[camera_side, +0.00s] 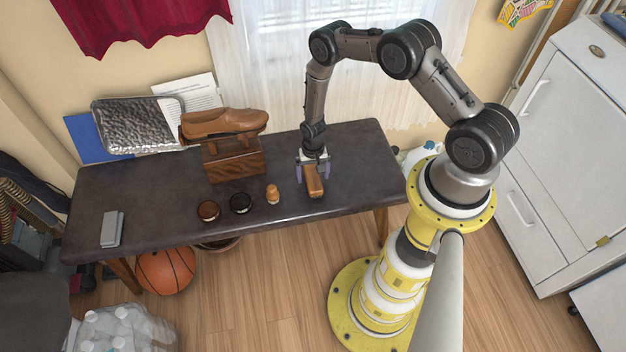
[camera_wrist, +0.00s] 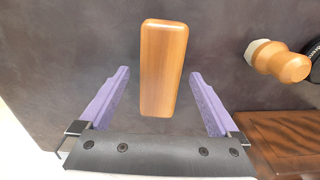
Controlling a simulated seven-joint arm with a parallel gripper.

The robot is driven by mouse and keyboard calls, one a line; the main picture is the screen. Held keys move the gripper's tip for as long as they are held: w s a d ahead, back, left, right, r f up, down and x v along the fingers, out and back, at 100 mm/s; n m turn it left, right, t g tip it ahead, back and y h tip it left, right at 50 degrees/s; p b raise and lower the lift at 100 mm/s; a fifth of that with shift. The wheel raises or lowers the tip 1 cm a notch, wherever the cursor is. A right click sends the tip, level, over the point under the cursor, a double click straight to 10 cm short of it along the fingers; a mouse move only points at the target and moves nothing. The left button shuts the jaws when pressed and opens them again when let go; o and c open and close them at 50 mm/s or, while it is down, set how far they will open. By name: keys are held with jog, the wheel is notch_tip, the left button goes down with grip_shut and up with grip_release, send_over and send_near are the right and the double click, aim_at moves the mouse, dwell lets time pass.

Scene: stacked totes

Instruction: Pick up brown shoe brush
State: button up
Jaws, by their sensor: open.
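The brown shoe brush (camera_side: 314,181) lies on the dark table near its front edge, toward the right. In the wrist view its smooth orange-brown wooden back (camera_wrist: 163,66) points away from my gripper, with its near end between the finger tips. My gripper (camera_side: 312,172) is right above the brush, pointing down. In the wrist view my gripper (camera_wrist: 158,88) has its two purple fingers apart, one on each side of the brush, with a gap on both sides. I cannot tell how far above the table the fingertips are.
A small wooden-handled dauber (camera_side: 272,194) stands left of the brush, then a dark tin (camera_side: 241,203) and a brown tin (camera_side: 208,211). Behind them a brown shoe (camera_side: 224,123) rests on a wooden box (camera_side: 234,166). A grey block (camera_side: 112,229) lies far left. The table (camera_side: 160,200) is clear between.

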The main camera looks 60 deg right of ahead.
jog(key=shift+f, duration=0.55)
jog(key=c, duration=1.5)
